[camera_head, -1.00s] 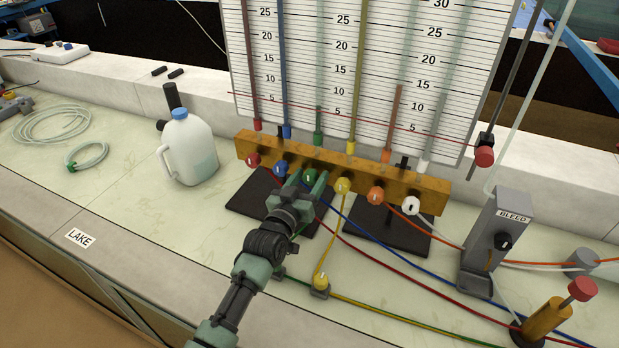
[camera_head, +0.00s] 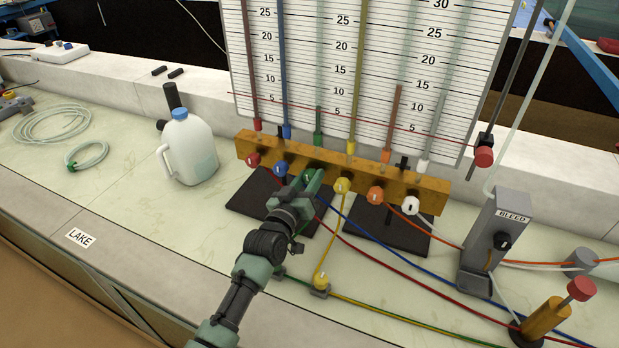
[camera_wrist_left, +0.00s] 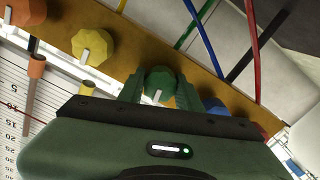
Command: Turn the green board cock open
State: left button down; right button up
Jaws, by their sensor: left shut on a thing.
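The brass manifold bar (camera_head: 430,190) carries a row of coloured cocks below the scale board. The green board cock (camera_wrist_left: 158,83) sits between the yellow cock (camera_wrist_left: 92,46) and the blue cock (camera_wrist_left: 213,106) in the left wrist view. My left gripper (camera_head: 312,180) is shut on the green cock, with one finger on each side of it. A short pale mark shows on the cock's face, tilted in the wrist view. In the head view the fingers largely hide the green cock. My right gripper is not in view.
The red (camera_head: 252,160), orange (camera_head: 375,196) and white (camera_head: 410,205) cocks sit on the same bar. Coloured tubes run across the bench below. A jug (camera_head: 190,150) stands to the left, and the grey BLEED block (camera_head: 490,250) to the right.

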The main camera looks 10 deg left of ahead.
pick_arm(q)
jog(key=n, duration=0.4)
jog(key=shift+n, duration=0.3)
jog(key=n, duration=0.3)
jog(key=shift+n, duration=0.3)
jog(key=n, duration=0.4)
jog(key=shift+f, duration=0.1)
jog(key=shift+n, duration=1.7)
jog(key=c, duration=1)
grip_release()
jog(key=shift+o, duration=0.2)
